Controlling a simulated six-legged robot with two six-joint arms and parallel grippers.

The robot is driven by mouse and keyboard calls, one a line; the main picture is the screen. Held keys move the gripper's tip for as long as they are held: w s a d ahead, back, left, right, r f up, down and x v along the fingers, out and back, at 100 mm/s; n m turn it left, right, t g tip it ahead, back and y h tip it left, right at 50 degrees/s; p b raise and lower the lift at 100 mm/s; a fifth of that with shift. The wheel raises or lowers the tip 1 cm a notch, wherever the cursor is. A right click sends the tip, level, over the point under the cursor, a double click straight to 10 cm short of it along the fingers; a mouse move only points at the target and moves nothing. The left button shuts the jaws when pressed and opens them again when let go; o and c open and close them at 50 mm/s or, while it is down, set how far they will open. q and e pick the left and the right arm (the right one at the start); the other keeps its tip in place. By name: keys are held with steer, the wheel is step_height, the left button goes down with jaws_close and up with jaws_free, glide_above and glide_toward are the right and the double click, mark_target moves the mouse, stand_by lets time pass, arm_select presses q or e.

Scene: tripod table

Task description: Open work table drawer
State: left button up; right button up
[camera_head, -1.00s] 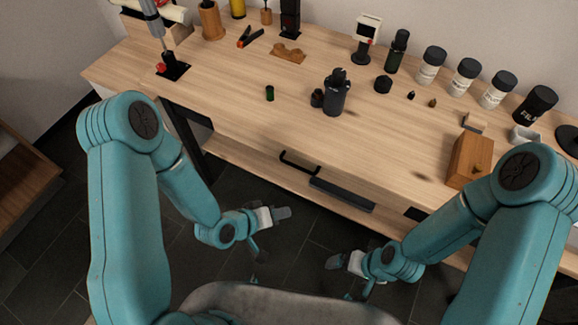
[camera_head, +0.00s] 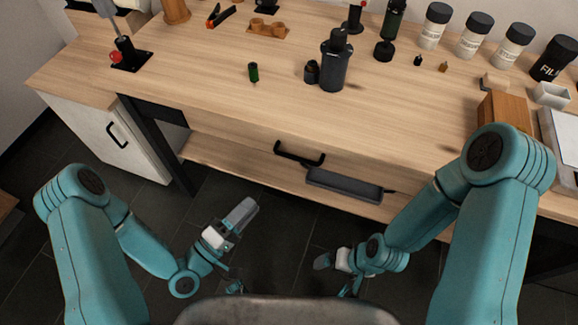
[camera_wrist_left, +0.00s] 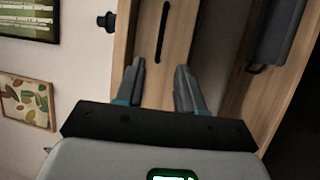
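The work table (camera_head: 200,75) has a light wood top. A wooden drawer front (camera_head: 255,138) with a black bar handle (camera_head: 299,154) lies under its front edge and looks closed. My left gripper (camera_head: 243,213) is in front of the table, below and left of the handle, touching nothing. In the left wrist view, its two fingers (camera_wrist_left: 160,85) are apart and empty, and the black handle (camera_wrist_left: 162,32) shows beyond them, turned upright. My right gripper (camera_head: 325,262) is low in front of the table, clear of it; its fingers are too small to read.
A dark grey tray (camera_head: 345,187) sits below and right of the handle. A white cabinet (camera_head: 95,125) stands at the left beside a black table leg (camera_head: 160,145). Bottles, jars and a wooden box (camera_head: 503,112) stand on the top. The floor before the table is open.

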arm_select(q)
steer(key=p+x, duration=0.1)
steer(key=x, duration=1.5)
steer(key=shift+w+f, duration=0.15)
jaws_close()
